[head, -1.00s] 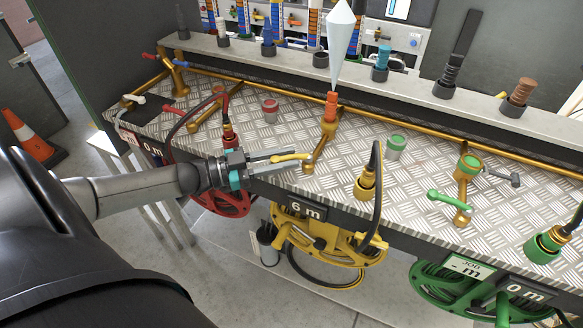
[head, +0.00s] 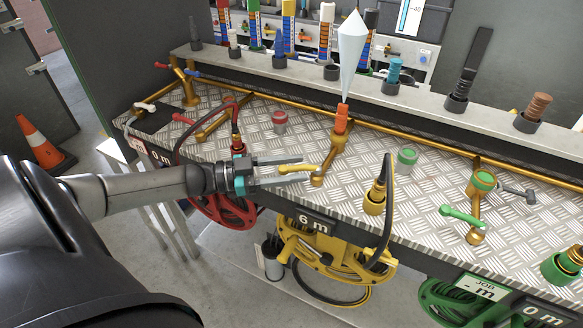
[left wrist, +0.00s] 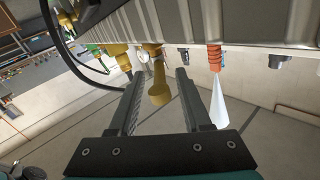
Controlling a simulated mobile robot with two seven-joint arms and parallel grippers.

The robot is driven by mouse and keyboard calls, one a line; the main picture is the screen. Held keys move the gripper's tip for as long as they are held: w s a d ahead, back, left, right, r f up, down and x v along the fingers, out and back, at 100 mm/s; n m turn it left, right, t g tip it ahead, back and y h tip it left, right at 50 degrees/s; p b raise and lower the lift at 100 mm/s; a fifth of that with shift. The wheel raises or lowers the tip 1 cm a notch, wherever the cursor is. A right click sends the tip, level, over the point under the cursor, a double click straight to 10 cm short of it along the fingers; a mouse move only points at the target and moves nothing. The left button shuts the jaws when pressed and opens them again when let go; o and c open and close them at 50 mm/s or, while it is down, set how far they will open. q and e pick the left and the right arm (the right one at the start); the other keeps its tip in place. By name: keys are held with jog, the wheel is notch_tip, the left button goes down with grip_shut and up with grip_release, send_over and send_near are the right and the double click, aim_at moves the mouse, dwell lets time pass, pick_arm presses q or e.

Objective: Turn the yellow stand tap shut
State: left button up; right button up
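The yellow stand tap's lever (head: 290,169) points left from the brass tap body (head: 329,160) at the bench's front edge. In the left wrist view the yellow lever (left wrist: 158,92) lies between the two fingers, with gaps visible on both sides. My left gripper (head: 306,171) is open around the lever; it also shows in the left wrist view (left wrist: 155,76). A pale, pointed cone (head: 351,52) rises from the orange fitting (head: 341,119) on the tap's pipe. My right gripper is in neither view.
A yellow hose reel (head: 325,257) hangs below the bench front. A black hose (head: 390,205) loops from a brass connector (head: 375,197) right of the tap. A red connector (head: 238,143) stands close behind my left gripper. A green tap lever (head: 462,215) is farther right.

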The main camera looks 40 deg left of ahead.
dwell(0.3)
pick_arm(q)
jog(key=p+v, duration=0.1)
jog(key=v, duration=1.4)
jog(key=shift+s+a, duration=0.1)
